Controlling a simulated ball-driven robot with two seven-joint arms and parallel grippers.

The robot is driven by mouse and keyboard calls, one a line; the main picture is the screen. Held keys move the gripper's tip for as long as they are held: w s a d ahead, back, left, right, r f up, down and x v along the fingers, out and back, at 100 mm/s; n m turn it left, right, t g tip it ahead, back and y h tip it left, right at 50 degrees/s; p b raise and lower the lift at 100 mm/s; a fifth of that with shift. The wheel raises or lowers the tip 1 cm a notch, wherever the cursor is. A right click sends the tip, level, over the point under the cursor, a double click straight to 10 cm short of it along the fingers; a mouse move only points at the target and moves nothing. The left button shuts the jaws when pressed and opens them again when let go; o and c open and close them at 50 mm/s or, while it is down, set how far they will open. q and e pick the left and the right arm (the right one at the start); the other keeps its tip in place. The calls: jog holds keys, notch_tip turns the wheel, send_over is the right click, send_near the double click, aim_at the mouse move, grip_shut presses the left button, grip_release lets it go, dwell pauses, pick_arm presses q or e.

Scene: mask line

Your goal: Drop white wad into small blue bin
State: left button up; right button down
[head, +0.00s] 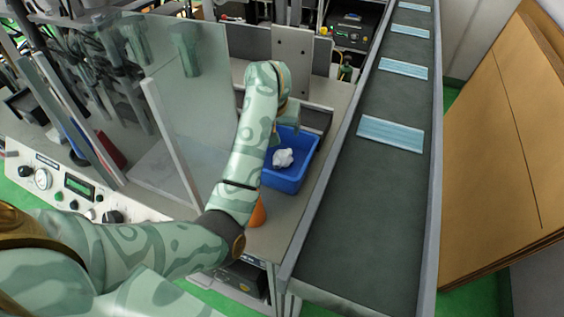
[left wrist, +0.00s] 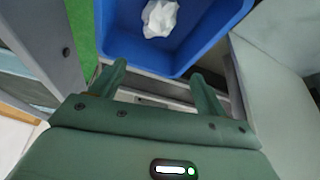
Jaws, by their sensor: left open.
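The small blue bin (head: 296,174) stands on the grey work surface between the glass panel and the conveyor. The white wad (head: 283,158) lies inside it. In the left wrist view the blue bin (left wrist: 185,62) is just beyond my left gripper (left wrist: 162,75), with the white wad (left wrist: 160,18) on its floor. My left gripper is open, its fingers spread apart with nothing between them. In the head view its hand (head: 290,112) is over the back side of the bin, and the arm covers the bin's left part. My right gripper is not in view.
A conveyor (head: 375,190) carrying several light blue masks (head: 391,133) runs along the right of the bin. A glass panel (head: 190,100) stands to the left of my arm. An orange object (head: 258,213) is partly hidden by my arm. Cardboard (head: 500,140) leans at the far right.

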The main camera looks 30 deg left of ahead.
pick_arm(q)
jog(key=p+v, duration=0.7)
jog(key=v, duration=0.9)
jog(key=shift+s+d, duration=0.1)
jog(key=shift+s, duration=0.05)
